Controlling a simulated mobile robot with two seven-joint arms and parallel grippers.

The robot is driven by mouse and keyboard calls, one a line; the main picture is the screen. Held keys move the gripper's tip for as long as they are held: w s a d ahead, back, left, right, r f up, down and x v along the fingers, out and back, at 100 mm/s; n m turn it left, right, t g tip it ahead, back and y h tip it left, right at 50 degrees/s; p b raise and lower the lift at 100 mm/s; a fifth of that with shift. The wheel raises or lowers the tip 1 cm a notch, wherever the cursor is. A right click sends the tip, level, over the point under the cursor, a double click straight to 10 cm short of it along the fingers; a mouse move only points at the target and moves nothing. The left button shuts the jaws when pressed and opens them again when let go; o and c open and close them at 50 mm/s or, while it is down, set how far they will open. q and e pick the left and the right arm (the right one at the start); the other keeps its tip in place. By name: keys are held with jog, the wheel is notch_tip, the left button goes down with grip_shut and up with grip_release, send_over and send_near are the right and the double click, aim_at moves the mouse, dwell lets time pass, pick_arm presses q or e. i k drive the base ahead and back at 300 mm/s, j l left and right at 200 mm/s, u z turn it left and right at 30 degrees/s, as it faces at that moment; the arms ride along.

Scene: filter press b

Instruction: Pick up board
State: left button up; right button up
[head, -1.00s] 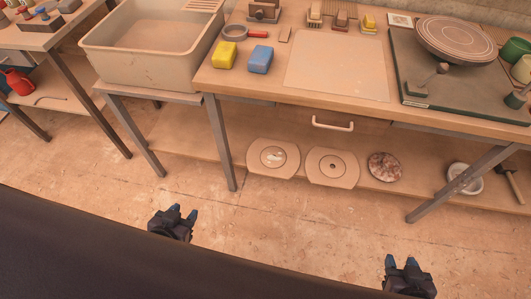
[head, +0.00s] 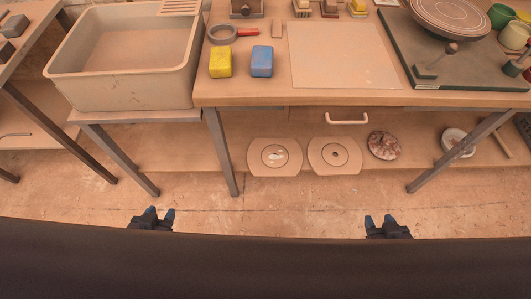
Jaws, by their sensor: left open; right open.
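A flat, pale square board (head: 340,55) lies on the table top; I cannot tell which board the task names. My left gripper (head: 159,213) is open and empty, low in front of the table and left of the boards. My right gripper (head: 380,219) is open and empty, nearer than the shelf. Neither touches a board.
The table edge (head: 300,99) overhangs the shelf, with a drawer handle (head: 346,119) beneath. Table legs (head: 220,150) stand at both sides. A yellow block (head: 220,62), blue block (head: 262,61) and green slab (head: 470,72) sit on top. A sink (head: 120,95) is left.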

aim_at(267, 157)
jog(key=i+j, duration=0.1)
jog(key=j, duration=0.3)
jog(key=i+j, duration=0.1)
jog(key=j, duration=0.3)
jog(key=i+j, duration=0.1)
jog(key=j, duration=0.75)
jog(key=i+z, duration=0.05)
jog(key=i, duration=0.05)
